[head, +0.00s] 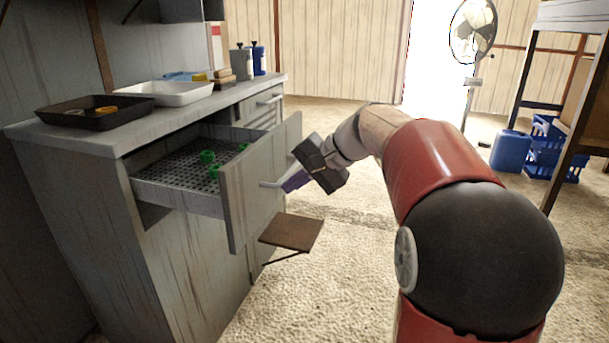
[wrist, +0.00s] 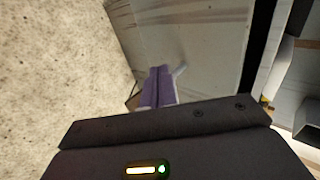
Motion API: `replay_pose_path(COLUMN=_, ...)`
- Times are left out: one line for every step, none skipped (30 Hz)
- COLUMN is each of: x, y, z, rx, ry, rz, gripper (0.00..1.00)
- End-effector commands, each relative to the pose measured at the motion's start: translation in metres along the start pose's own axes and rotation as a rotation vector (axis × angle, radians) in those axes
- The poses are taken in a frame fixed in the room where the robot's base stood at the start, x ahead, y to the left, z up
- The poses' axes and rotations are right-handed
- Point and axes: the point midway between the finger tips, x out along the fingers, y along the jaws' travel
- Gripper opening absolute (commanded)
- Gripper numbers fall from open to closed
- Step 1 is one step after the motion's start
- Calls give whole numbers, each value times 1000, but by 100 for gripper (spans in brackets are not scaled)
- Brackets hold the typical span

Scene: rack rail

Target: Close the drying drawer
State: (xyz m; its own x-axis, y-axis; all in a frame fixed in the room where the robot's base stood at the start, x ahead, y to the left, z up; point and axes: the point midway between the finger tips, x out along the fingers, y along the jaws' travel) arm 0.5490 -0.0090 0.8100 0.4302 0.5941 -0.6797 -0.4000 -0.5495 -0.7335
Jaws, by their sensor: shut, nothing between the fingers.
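The drying drawer (head: 180,198) is pulled out of the grey cabinet in the head view. It has a perforated floor with several small green pieces (head: 207,156) in it.
A dark tray (head: 90,121) and a white tray (head: 165,98) stand on the counter. A brown flap (head: 292,232) juts out low beside the drawer. Blue crates (head: 548,150) and a fan (head: 473,30) are at the right. The floor around the arm is mostly clear.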

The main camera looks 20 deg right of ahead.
Motion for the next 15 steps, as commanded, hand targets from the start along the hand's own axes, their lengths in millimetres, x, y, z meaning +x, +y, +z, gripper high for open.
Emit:
replay_pose_path(x=13, y=1, z=1, rx=0, ry=-4, rz=1, gripper=0)
replay_pose_path(x=19, y=1, z=1, rx=0, ry=-4, rz=2, gripper=0)
replay_pose_path(x=28, y=0, z=1, rx=0, ry=-4, rz=1, gripper=0)
replay_pose_path(x=34, y=0, z=1, rx=1, ry=-3, rz=1, gripper=0)
replay_pose_path(x=39, y=0, z=1, rx=1, ry=-3, rz=1, gripper=0)
replay_pose_path(x=44, y=-4, z=1, rx=-1, ry=-3, rz=0, gripper=0)
replay_pose_path(x=47, y=-9, z=1, rx=-4, ry=-2, rz=0, gripper=0)
replay_pose_path(x=50, y=-12, z=1, rx=-3, ry=-2, rz=0, gripper=0)
replay_pose_path(x=54, y=-16, z=1, rx=-2, ry=-1, rz=0, gripper=0)
replay_pose_path(x=57, y=-18, z=0, rx=-1, ry=-1, rz=1, gripper=0)
replay_pose_path(x=59, y=-20, z=0, rx=-2, ry=-1, rz=1, gripper=0)
replay_pose_path(x=62, y=-22, z=0, rx=-2, ry=-1, rz=1, gripper=0)
replay_pose_path(x=64, y=-24, z=0, rx=-2, ry=-1, rz=1, gripper=0)
replay_pose_path(x=65, y=-25, z=0, rx=-2, ry=0, rz=1, gripper=0)
replay_pose_path(x=66, y=-26, z=0, rx=-1, ry=0, rz=1, gripper=0)
